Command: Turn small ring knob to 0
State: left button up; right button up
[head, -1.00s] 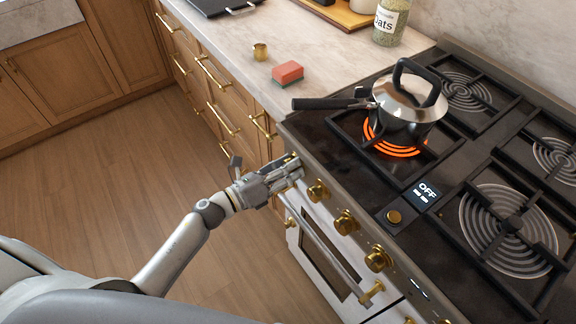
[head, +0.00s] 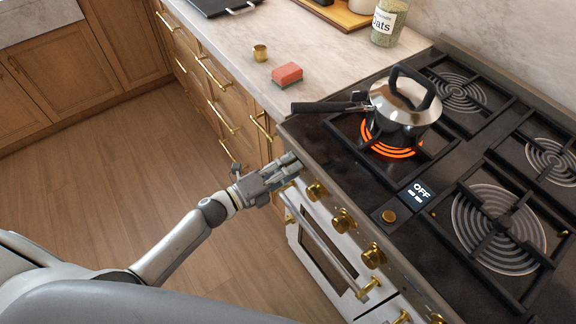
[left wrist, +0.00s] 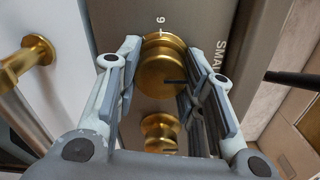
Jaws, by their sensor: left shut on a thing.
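My left gripper (head: 291,164) is at the left end of the stove's front panel. In the left wrist view its fingers are shut around a brass knob (left wrist: 160,72), one on each side. The knob has a dark line on its face. A digit, 6 or 9, and a white tick show at its rim, and the partly cut-off word "SMAL" is printed beside it on the panel. In the head view the gripper hides this knob. My right gripper is not in view.
More brass knobs, such as one (head: 344,220) on the panel, run along the front. A lidded pot (head: 403,110) sits on the glowing burner. A small display (head: 420,192) reads OFF.

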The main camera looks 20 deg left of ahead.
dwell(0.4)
pick_arm(q)
jog(key=o, duration=1)
jog(key=shift+o, duration=0.2)
jog(key=v, duration=1.2)
jog(key=shift+a, duration=0.1)
